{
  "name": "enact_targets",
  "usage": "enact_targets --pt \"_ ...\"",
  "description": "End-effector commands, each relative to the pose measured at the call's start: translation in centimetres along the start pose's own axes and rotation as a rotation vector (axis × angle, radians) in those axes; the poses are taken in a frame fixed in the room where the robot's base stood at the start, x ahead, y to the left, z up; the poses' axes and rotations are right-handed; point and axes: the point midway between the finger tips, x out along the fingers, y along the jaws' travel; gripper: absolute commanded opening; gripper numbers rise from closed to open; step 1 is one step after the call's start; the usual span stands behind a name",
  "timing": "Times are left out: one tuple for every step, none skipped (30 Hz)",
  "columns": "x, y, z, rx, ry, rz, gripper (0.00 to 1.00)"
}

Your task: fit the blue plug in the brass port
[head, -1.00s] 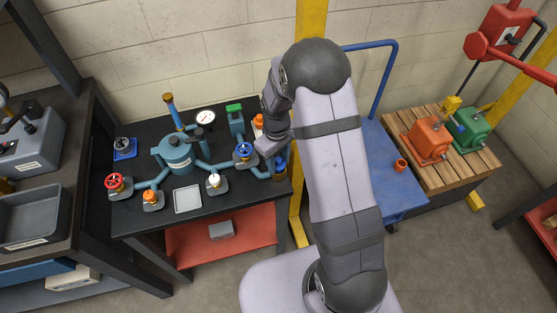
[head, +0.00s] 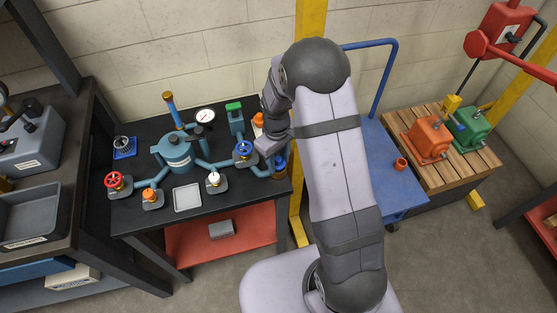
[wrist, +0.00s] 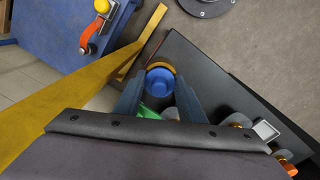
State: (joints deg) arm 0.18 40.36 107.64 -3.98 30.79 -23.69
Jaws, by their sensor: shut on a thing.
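The blue plug (wrist: 160,86) is between the two fingers of my gripper (wrist: 159,94) in the wrist view, and the gripper is shut on it. The brass port's rim (wrist: 162,66) shows as a yellow ring just beyond the plug. In the head view the blue plug (head: 281,160) is partly hidden by my gripper (head: 272,147). It is directly over the brass port (head: 279,174), at the right end of the blue-grey pipework. I cannot tell how far the plug is inside the port.
A blue handwheel valve (head: 243,149) stands close to the left of my gripper. An orange-capped part (head: 258,121) and a green-topped valve (head: 235,114) are behind it. A teal pot (head: 176,152) is further left on the black table (head: 225,204). A yellow post (head: 310,40) stands close on the right.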

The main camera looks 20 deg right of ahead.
Motion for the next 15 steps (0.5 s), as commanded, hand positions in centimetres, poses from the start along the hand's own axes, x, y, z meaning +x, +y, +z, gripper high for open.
enact_targets --pt "0.5 -0.1 0.2 0.000 -0.004 -0.002 0.14" --pt "0.6 -0.1 0.2 0.000 -0.004 -0.002 0.14" --pt "0.8 -0.1 0.2 0.000 -0.005 -0.003 0.14" --pt "0.9 -0.1 0.2 0.000 -0.006 -0.003 0.14" --pt "1.0 -0.2 0.3 0.000 -0.006 -0.003 0.14" --pt "1.1 -0.2 0.3 0.000 -0.007 -0.003 0.14" --pt "1.2 -0.2 0.3 0.000 -0.007 -0.004 0.14" --pt "1.3 -0.2 0.3 0.000 -0.008 -0.004 0.14" --pt "1.4 -0.2 0.4 0.000 -0.008 -0.004 0.14" --pt "1.5 -0.2 0.4 0.000 -0.008 -0.004 0.14" --pt "1.6 -0.2 0.4 0.000 -0.008 -0.004 0.14" --pt "1.6 -0.3 0.4 0.000 -0.008 -0.004 0.14" --pt "1.7 -0.3 0.4 0.000 -0.008 -0.004 0.14" --pt "1.7 -0.3 0.4 0.000 -0.008 -0.004 0.14" --pt "1.7 -0.3 0.4 0.000 -0.008 -0.004 0.14"
